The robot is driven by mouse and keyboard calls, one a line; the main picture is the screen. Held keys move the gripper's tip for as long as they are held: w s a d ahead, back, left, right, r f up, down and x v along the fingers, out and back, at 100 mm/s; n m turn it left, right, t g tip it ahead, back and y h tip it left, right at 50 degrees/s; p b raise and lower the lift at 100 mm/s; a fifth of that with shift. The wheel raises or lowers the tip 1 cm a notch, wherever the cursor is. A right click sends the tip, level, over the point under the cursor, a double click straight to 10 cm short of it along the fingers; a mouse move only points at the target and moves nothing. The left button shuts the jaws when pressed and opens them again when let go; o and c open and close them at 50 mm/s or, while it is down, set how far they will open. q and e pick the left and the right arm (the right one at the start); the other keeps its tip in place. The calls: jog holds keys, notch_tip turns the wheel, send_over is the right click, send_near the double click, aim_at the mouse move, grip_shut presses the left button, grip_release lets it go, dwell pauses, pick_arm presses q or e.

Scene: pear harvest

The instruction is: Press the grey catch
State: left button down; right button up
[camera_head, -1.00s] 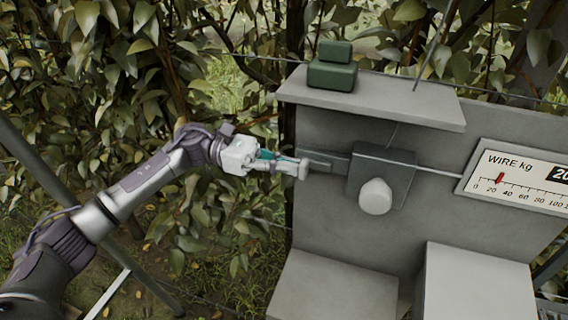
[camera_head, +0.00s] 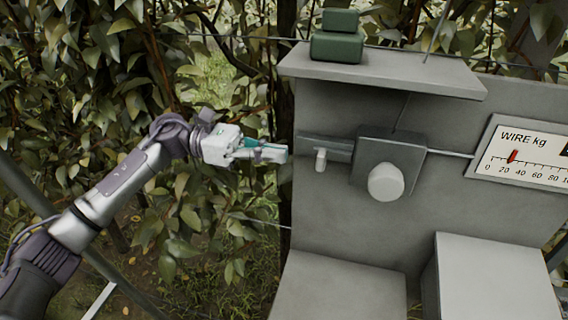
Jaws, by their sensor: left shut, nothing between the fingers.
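A dark grey box (camera_head: 362,148) with a round white knob (camera_head: 386,182) is mounted on a grey upright panel. A dark bar (camera_head: 337,151) runs left from the box. A small pale peg (camera_head: 320,159) stands out from this bar; I cannot tell for sure whether the peg is the grey catch. My left gripper (camera_head: 284,153) is shut and empty, just left of the bar's left end, pointing right, with a visible space between its tips and the peg. My right gripper is not in view.
A gauge marked WIRE kg (camera_head: 525,153) has its red pointer slightly above 20. Green stacked blocks (camera_head: 337,47) sit on the shelf (camera_head: 400,74) above. Pale blocks (camera_head: 495,278) stand below. Leaves, branches and wires are behind and left of my arm.

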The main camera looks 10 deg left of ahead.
pick_arm(q)
jog(key=a+b, duration=0.3)
jog(key=a, duration=0.5)
jog(key=shift+w+a, duration=0.15)
jog(key=shift+a, duration=0.2)
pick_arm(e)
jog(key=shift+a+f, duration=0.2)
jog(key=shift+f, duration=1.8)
